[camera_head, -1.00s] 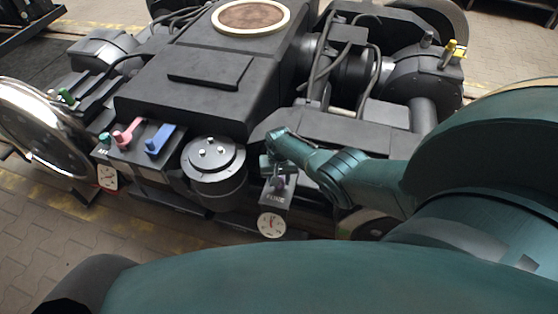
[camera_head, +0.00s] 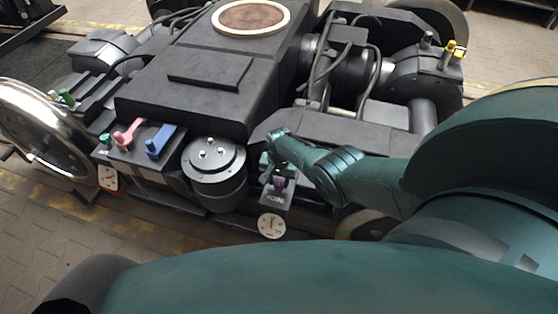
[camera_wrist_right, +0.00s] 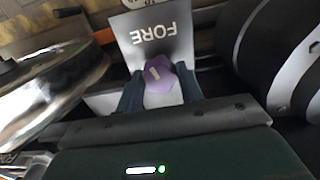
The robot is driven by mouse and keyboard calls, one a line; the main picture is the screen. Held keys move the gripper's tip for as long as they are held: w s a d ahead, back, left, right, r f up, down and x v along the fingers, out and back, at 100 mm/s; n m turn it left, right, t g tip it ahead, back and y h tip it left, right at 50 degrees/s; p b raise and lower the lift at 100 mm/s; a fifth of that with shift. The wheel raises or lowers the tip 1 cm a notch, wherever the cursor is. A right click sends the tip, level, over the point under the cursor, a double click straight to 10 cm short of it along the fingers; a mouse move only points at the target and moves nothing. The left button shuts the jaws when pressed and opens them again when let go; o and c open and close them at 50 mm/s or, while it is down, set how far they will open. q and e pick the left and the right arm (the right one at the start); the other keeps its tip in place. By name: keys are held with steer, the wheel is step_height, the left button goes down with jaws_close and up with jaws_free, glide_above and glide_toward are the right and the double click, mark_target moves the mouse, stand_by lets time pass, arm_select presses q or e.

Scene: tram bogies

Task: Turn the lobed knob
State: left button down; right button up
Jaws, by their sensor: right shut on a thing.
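The lobed knob (camera_wrist_right: 160,77) is purple with a pale mark on its top, and sits at a plate lettered FORE in the right wrist view. My right gripper (camera_wrist_right: 160,90) is shut on it, one dark finger on each side. In the head view my right gripper (camera_head: 272,163) reaches down onto the bogie from the right, and part of the purple knob (camera_head: 279,182) shows just below it. The fingers partly hide the knob there. My left gripper is in neither view.
A white round dial (camera_head: 271,225) is below the knob. To the left stand a dark cylinder (camera_head: 213,160), a blue lever (camera_head: 160,139), a pink lever (camera_head: 127,132) and a green knob (camera_head: 105,139). A shiny wheel (camera_head: 40,130) is at the far left.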

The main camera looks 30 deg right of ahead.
steer(key=o, duration=1)
steer(key=shift+r+p, duration=0.3)
steer(key=shift+r, duration=0.05)
step_height(320, 180, up, 6)
steer(key=p, duration=0.5)
steer(key=shift+r, duration=0.25)
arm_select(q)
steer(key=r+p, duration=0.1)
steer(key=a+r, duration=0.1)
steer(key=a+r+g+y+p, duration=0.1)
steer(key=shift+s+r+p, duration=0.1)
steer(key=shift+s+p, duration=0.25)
arm_select(e)
step_height(320, 180, up, 6)
